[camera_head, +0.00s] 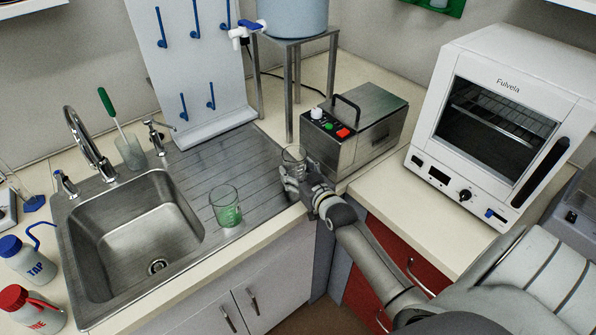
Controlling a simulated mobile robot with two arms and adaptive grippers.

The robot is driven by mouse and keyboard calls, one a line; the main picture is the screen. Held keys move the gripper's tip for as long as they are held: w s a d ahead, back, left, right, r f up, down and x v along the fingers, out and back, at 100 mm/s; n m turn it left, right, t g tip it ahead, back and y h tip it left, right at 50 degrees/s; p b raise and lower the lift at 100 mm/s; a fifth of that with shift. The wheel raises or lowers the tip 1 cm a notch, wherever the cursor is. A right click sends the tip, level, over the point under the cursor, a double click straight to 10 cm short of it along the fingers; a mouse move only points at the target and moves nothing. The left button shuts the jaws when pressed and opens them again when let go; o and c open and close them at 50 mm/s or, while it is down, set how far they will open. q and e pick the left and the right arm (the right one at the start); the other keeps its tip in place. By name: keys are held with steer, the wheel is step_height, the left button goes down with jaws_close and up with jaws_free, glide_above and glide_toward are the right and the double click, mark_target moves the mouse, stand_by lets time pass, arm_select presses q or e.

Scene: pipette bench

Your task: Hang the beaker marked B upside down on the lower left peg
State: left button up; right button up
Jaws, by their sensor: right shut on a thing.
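My right gripper (291,174) comes in from the right and is shut on a small clear glass beaker (293,156), above the right end of the drainboard. No letter can be read on it at this size. Another clear beaker (225,207) with green on its side stands upright on the drainboard, left of my right gripper. The white peg board (178,70) stands behind the drainboard with several blue pegs. Its lower left peg (183,107) is empty, and so is the lower right peg (211,97). My left gripper is out of view.
The ribbed drainboard (225,165) has free room below the board. The steel sink (130,235) with its tap is at the left, with a glass holding a green-handled brush (107,103). A metal bath (355,120) and white oven (500,120) stand right. A tank stand (290,85) is behind.

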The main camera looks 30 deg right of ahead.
steer(key=shift+f, duration=0.15)
steer(key=o, duration=1.1)
steer(key=shift+f+b, duration=0.15)
steer(key=shift+b, duration=0.3)
steer(key=b+v, duration=0.1)
steer(key=v, duration=0.4)
steer(key=b+v, duration=0.1)
steer(key=v, duration=0.5)
steer(key=shift+w+a, duration=0.1)
steer(key=shift+a, duration=0.1)
steer(key=shift+a+f, duration=0.1)
